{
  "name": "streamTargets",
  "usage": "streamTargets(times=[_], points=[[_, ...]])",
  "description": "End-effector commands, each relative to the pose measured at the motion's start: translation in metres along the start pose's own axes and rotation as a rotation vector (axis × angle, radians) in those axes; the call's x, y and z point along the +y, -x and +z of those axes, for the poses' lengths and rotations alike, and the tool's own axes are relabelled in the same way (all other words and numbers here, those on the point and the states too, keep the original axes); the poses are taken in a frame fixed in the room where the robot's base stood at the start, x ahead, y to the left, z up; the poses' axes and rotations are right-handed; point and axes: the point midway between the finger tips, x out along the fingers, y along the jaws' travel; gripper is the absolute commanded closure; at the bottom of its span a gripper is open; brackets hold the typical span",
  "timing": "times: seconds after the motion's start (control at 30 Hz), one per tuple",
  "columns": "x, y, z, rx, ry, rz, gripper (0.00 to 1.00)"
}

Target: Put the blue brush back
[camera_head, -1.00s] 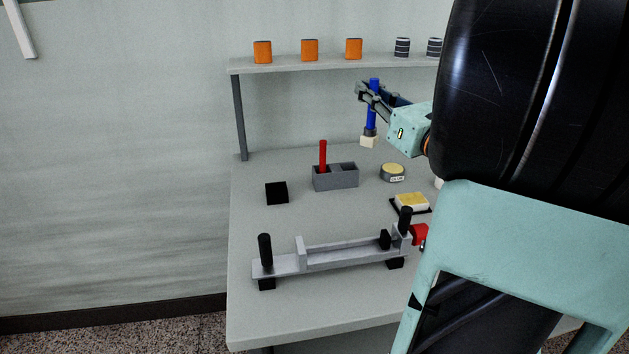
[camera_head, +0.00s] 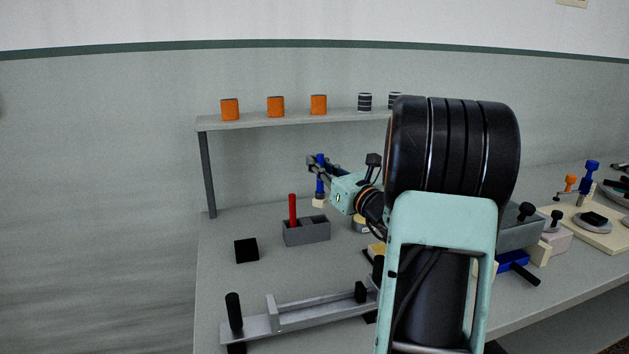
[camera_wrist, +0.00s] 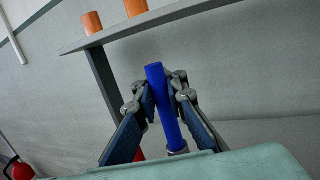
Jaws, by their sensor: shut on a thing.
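My gripper (camera_head: 321,167) is shut on the handle of the blue brush (camera_head: 320,186). The brush hangs upright with its pale bristle end (camera_head: 320,202) down, behind the grey holder and apparently above the table. In the wrist view the blue handle (camera_wrist: 163,95) stands between the two fingers of my gripper (camera_wrist: 157,92); the bristle end is hidden. The grey holder (camera_head: 307,238) stands on the table in front of the brush. A red brush (camera_head: 292,210) stands in its left part; its right part looks empty.
A black block (camera_head: 246,250) lies left of the holder. A winding fixture (camera_head: 300,317) lies in front. A shelf (camera_head: 285,119) with orange and striped spools runs above. My arm hides the table's middle; fixtures and a blue-handled tool (camera_head: 590,178) stand at the right.

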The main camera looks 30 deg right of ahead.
Motion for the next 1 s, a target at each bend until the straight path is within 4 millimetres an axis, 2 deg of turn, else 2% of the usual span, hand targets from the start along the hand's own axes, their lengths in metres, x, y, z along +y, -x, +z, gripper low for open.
streamTargets(times=[0.1, 0.27, 0.73, 0.77, 0.9, 1.0], points=[[-0.003, -0.006, -0.013, 0.002, -0.003, 0.001, 1.00], [-0.003, -0.001, -0.038, 0.002, -0.002, 0.000, 1.00], [-0.003, 0.001, -0.046, 0.001, 0.000, 0.000, 1.00], [-0.003, 0.001, -0.045, 0.001, 0.000, 0.000, 0.90], [-0.003, 0.001, -0.044, 0.001, 0.000, 0.000, 0.75], [-0.003, 0.001, -0.044, 0.001, 0.000, 0.000, 0.72]])
